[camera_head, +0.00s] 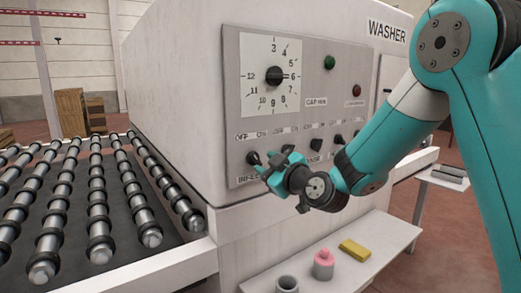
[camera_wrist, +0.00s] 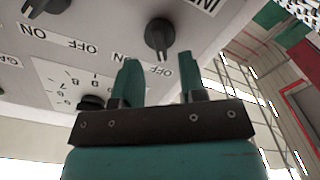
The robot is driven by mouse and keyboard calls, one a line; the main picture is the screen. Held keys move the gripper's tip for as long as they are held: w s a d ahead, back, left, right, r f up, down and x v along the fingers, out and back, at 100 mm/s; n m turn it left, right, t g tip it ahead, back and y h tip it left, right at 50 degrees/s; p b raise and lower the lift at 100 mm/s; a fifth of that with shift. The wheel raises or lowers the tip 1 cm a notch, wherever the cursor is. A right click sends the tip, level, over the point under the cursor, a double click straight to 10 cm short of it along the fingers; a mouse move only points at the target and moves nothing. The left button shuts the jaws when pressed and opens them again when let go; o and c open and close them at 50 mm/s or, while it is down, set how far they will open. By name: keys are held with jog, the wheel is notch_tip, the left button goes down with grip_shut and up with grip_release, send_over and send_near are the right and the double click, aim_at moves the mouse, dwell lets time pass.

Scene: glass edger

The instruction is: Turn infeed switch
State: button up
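The infeed switch (camera_head: 253,158) is a black rotary knob at the lower left of the washer's grey control panel, with OFF and ON lettering above it and a partly covered label starting "INF" below. In the wrist view, where the panel appears upside down, the infeed switch (camera_wrist: 158,34) lies just beyond and between my fingertips. My gripper (camera_head: 274,160) is right in front of the switch in the head view. In the wrist view my gripper (camera_wrist: 160,58) has its two teal fingers apart with nothing held. I cannot tell whether a finger touches the knob.
Other black knobs (camera_head: 288,149) stand in the same row, close to my gripper. A large dial (camera_head: 274,76), a green button (camera_head: 330,62) and a red button (camera_head: 356,90) are above. A roller conveyor (camera_head: 98,200) is at left.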

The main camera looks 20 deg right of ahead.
aim_at(257, 161)
jog(key=shift+p+x, duration=0.45)
jog(key=shift+x, duration=1.2)
grip_shut()
